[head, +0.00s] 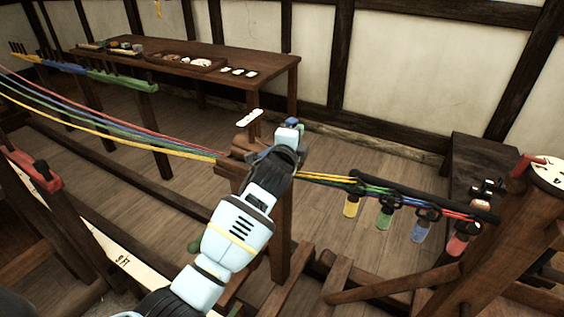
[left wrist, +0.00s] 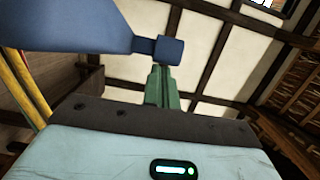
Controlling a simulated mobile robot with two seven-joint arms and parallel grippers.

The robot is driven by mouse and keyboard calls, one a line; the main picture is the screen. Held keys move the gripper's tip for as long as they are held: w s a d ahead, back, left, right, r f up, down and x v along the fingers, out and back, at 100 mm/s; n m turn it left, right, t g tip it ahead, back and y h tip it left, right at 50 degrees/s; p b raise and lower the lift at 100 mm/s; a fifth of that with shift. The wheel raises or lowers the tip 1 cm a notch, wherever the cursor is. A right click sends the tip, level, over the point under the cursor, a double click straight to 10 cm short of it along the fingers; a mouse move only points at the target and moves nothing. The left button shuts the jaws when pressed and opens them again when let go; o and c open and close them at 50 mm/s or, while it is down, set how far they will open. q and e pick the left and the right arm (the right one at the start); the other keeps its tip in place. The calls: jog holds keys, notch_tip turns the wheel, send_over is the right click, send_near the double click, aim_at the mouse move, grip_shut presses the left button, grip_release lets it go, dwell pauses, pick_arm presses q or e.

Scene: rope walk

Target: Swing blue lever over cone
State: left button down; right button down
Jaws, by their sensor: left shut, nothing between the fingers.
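The blue lever (left wrist: 70,27) crosses the upper left of the left wrist view and ends in a square blue block (left wrist: 168,50). A small blue end also shows in the head view (head: 292,121), at the top of the central wooden post. My left gripper (head: 298,130) is at this post, shut and empty. In the left wrist view, its narrow greenish fingers (left wrist: 163,76) appear just below the block; I cannot tell whether they touch. The cone is not clearly visible; my gripper and wrist cover much of the post top. My right gripper is not in view.
Red, blue, green and yellow ropes (head: 120,127) run from the left rack to the post. Beyond it they reach hooks with coloured weights (head: 383,218) at right. A red-handled crank (head: 535,161) stands far right. A long table (head: 255,62) with trays is behind.

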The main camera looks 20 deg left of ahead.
pick_arm(q)
jog(key=shift+w+a, duration=0.6)
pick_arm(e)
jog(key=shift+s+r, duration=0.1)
pick_arm(q)
jog(key=shift+a, duration=0.1)
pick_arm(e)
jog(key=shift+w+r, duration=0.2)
